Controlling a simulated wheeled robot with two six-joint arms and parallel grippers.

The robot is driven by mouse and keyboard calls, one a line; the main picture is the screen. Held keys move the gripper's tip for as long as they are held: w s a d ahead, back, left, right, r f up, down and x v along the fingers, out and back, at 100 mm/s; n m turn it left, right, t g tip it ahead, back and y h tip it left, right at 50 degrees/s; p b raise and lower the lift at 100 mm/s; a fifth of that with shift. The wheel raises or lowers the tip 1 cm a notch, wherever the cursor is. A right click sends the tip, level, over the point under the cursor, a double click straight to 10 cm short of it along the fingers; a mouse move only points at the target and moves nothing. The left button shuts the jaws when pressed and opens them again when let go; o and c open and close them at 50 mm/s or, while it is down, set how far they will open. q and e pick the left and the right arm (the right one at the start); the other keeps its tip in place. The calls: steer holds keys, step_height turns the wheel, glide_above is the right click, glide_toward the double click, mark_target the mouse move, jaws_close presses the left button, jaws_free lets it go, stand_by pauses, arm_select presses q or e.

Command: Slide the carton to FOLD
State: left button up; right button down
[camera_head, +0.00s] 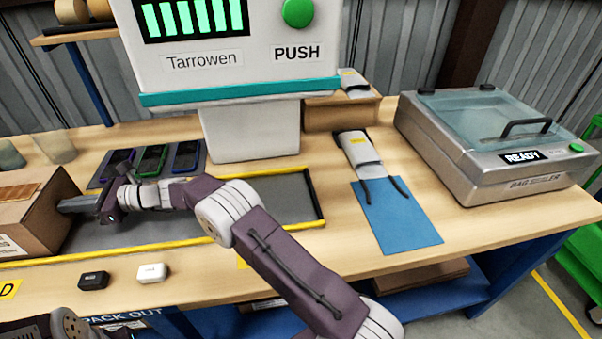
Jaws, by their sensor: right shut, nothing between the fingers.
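The brown carton (22,222) sits at the far left on the grey strip (130,232) with yellow edges, and the left picture edge cuts it off. A yellow sign (8,290) at the left front edge shows only a letter "D"; the rest is out of frame. My right gripper (62,205) is shut and empty, its fingertips at the carton's right side; they seem to touch it, but a small gap cannot be ruled out.
A white machine (225,85) marked PUSH stands behind the strip. Several phones (150,159) lie in a dark tray. Black (93,281) and white (152,273) cases lie at the front. A blue mat (398,222) and a bag sealer (490,160) are to the right. The strip right of the carton is clear.

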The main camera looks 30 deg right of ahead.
stand_by(0.3)
steer(key=p+v, duration=0.1)
steer(key=v, duration=0.8)
